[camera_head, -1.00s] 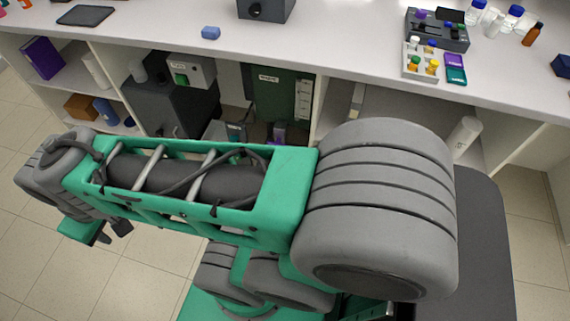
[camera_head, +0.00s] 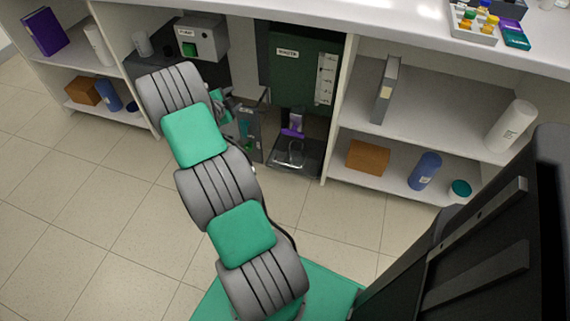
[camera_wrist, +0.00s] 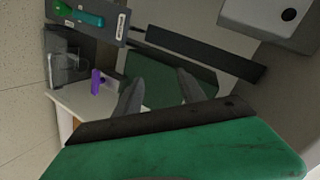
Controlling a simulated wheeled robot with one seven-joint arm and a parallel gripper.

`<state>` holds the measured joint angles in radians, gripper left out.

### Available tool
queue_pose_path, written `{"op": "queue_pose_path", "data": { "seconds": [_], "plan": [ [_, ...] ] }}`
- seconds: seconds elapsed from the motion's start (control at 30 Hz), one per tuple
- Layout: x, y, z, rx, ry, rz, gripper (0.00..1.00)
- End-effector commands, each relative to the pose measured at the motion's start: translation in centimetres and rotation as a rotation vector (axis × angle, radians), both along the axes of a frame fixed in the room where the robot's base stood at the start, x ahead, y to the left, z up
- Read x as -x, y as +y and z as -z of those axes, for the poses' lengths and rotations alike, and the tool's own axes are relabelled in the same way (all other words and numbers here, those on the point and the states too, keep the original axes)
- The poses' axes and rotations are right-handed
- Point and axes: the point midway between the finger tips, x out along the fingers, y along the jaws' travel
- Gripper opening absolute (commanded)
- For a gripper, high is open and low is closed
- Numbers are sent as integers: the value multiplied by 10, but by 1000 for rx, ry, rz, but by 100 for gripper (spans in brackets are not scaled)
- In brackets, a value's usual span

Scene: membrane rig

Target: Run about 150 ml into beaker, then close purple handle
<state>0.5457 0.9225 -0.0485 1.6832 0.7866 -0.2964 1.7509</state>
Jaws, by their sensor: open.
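The purple handle (camera_head: 294,126) is on the rig under the bench, above a clear beaker (camera_head: 291,155) on a dark base. In the wrist view the purple handle (camera_wrist: 97,82) and the glass beaker (camera_wrist: 68,68) show at the left, turned on their side. My gripper (camera_wrist: 157,78) is open, with its two grey fingers apart and nothing between them. The purple handle lies left of the fingers in that view, not touching them. In the head view my arm mostly hides the gripper. The liquid level in the beaker is too small to read.
A dark green cabinet (camera_head: 300,65) stands above the handle. A grey panel (camera_wrist: 92,16) carries green and teal handles. A grey box (camera_head: 201,38) with a green screen stands at left. Shelves at right hold a brown box (camera_head: 368,157) and a blue bottle (camera_head: 425,171).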

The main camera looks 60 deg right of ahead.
Motion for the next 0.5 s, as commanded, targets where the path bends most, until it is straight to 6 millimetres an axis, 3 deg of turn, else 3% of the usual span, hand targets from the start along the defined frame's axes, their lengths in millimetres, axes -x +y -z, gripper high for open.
{"op": "queue_pose_path", "data": {
  "seconds": [0.03, 0.1, 0.2, 0.33, 0.4, 0.5],
  "plan": [
    [22, -26, 65, 44, -61, 64, 47],
    [52, -56, 118, 124, -178, 130, 47],
    [97, -82, 191, 222, -334, 174, 47],
    [143, -89, 262, 291, -484, 167, 47],
    [157, -87, 283, 306, -535, 155, 47],
    [166, -85, 295, 313, -572, 143, 47]
  ]
}}
